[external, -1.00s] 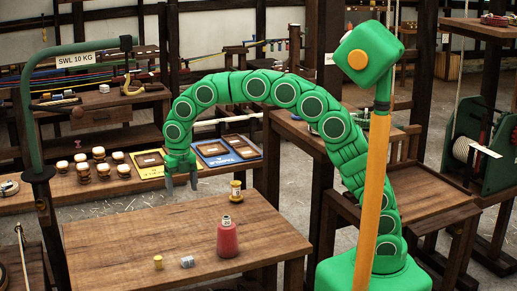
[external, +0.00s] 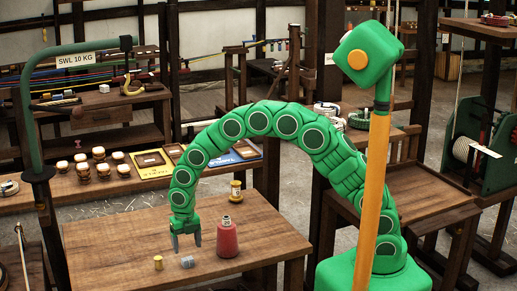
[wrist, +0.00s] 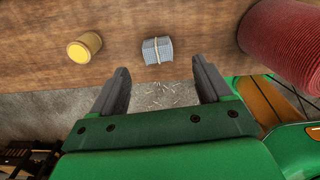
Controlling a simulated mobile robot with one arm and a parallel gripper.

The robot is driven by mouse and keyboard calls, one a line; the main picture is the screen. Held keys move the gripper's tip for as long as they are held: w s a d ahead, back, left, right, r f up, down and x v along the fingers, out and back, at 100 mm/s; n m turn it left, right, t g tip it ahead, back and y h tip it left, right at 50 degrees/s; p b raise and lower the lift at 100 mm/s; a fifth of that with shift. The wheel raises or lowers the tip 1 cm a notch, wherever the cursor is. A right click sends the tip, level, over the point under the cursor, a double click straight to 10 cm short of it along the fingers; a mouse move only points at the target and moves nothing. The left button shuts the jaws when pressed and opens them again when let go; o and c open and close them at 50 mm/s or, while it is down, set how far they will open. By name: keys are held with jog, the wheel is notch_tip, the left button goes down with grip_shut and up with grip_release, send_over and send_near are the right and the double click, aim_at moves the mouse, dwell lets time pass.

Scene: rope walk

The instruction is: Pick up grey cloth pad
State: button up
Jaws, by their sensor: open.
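The grey cloth pad (external: 187,262) is a small grey bundle with a light band around it. It lies on the near part of the wooden table. In the wrist view the pad (wrist: 157,50) shows ahead of my fingertips, roughly midway between them. My gripper (external: 186,244) is open and empty, pointing down just above the pad and apart from it. In the wrist view the two dark fingers of my gripper (wrist: 164,75) are spread wide.
A small yellow spool (external: 158,262) lies left of the pad. A red bottle-shaped spool (external: 227,238) stands close on the right. A yellow-and-dark spool (external: 236,190) stands farther back. The table's (external: 110,245) left part is clear.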

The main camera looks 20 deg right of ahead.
aim_at(187, 258)
jog(key=shift+a+f, duration=0.15)
jog(key=shift+f, duration=2.55)
jog(key=c, duration=1.1)
